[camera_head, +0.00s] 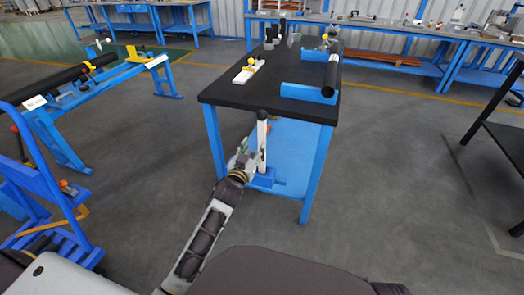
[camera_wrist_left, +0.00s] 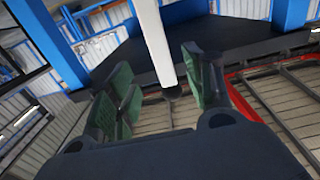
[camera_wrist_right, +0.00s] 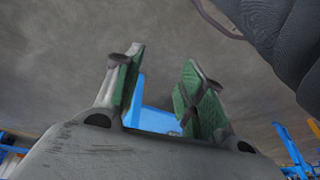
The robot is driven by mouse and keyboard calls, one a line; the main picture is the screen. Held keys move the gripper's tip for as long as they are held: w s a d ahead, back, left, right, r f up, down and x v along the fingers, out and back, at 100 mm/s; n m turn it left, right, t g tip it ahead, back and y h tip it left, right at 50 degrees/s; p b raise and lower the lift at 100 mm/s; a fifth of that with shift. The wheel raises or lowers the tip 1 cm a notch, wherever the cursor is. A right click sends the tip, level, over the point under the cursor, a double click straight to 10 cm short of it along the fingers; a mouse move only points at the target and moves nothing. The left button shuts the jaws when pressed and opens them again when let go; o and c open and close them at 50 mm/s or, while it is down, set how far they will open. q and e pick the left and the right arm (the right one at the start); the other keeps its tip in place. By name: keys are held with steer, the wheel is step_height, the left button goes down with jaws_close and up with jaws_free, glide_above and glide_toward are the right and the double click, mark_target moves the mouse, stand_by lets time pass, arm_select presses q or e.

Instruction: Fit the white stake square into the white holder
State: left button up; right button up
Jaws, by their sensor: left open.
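The white stake (camera_head: 263,142) stands upright with a dark top in front of the table's near edge. Its lower end is near a blue part, and I cannot tell whether it is seated there. My left gripper (camera_head: 246,158) is open beside the stake. In the left wrist view the stake (camera_wrist_left: 154,42) shows between the open green-padded fingers (camera_wrist_left: 160,85); contact is not clear. A white block (camera_head: 247,71) with a yellow piece lies on the tabletop and may be the white holder. My right gripper (camera_wrist_right: 160,85) is open and empty in the right wrist view.
The black-topped table (camera_head: 225,93) has blue legs and a lower blue shelf. Dark cylinders (camera_head: 270,38) stand at the back. A blue cart (camera_head: 45,200) is at left. Floor right of the table is clear.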

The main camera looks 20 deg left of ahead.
mark_target(261, 134)
arm_select(q)
steer(key=shift+w+d+b, duration=0.1)
steer(key=shift+w+b, duration=0.4)
steer(key=shift+w, duration=2.1)
arm_select(e)
step_height(261, 134, up, 2)
steer(key=shift+a+r, duration=0.1)
steer(key=shift+s+f, duration=0.15)
steer(key=shift+f, duration=0.05)
arm_select(q)
steer(key=shift+w, duration=0.15)
arm_select(e)
steer(key=shift+t, duration=0.3)
arm_select(q)
steer(key=shift+w+b, duration=0.55)
steer(key=shift+w, duration=0.45)
steer(key=shift+w+r, duration=0.1)
steer(key=shift+w, duration=0.2)
steer(key=shift+w+d+b, duration=0.1)
steer(key=shift+w+b, duration=0.35)
steer(key=shift+w, duration=0.7)
arm_select(e)
steer(key=shift+t+y, duration=0.3)
steer(key=shift+y, duration=0.1)
steer(key=shift+s+a+x, duration=0.1)
steer(key=shift+s+x, duration=0.05)
steer(key=shift+x, duration=0.85)
steer(key=shift+s+a+x, duration=0.1)
steer(key=shift+a+x, duration=0.05)
steer(key=shift+x, duration=0.9)
